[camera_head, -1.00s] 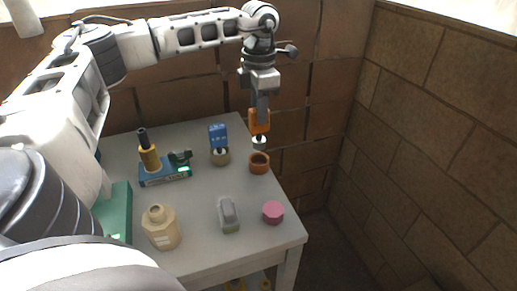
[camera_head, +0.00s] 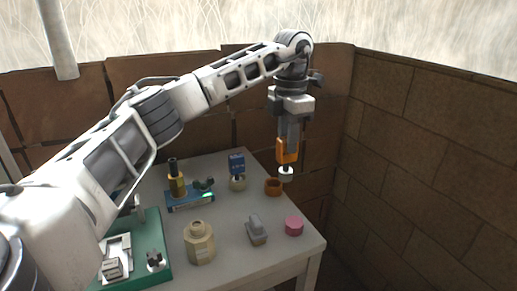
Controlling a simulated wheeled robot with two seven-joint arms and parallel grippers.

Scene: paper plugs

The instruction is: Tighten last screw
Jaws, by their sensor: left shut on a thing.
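My left gripper (camera_head: 289,137) is shut on an orange piece (camera_head: 287,152) with a white lower end (camera_head: 286,174). It holds the piece upright at the far right edge of the table. The white end is just right of and above a brown ring (camera_head: 273,187) and overlaps its edge in the picture; I cannot tell whether they touch. A blue piece (camera_head: 237,165) stands on a tan round base (camera_head: 238,184) to the left. No screw can be clearly made out. My right gripper is not in view.
On the grey table (camera_head: 225,212) are a blue device (camera_head: 190,202) with a yellow, black-topped part (camera_head: 176,180), a tan jar (camera_head: 200,245), a grey block (camera_head: 256,231) and a pink cylinder (camera_head: 293,226). A green board (camera_head: 156,275) lies front left. Brick walls stand behind and right.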

